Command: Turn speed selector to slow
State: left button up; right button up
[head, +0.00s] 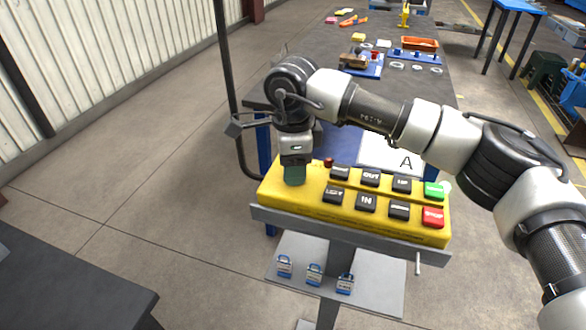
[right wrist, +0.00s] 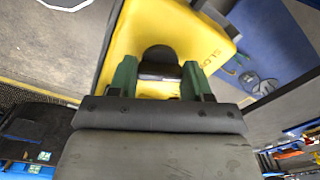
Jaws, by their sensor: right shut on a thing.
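The yellow control box (head: 320,208) stands on a grey bracket in the middle of the head view. My right gripper (head: 294,174) points down onto the left end of its top face, with green fingers. In the right wrist view, the black speed selector knob (right wrist: 160,56) sits between the two green fingers of the right gripper (right wrist: 160,76), which is shut on it. Part of the word "SLOW" shows on the yellow box (right wrist: 130,40) to the right of the knob. In the head view the gripper hides the knob, and its pointing direction cannot be told. My left gripper is out of view.
Right of the gripper are several black buttons, a green button (head: 433,191) and a red STOP button (head: 433,217). Small padlocks (head: 314,274) hang on the plate below. A workbench (head: 262,98) with parts stands behind. A dark table (head: 70,285) is at lower left.

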jog(key=shift+n, duration=0.6)
jog(key=o, duration=0.9)
jog(key=shift+r, duration=0.1)
notch_tip(320, 180, up, 11)
jog(key=shift+f+b, duration=0.15)
jog(key=shift+b, duration=0.2)
jog(key=shift+f, duration=0.1)
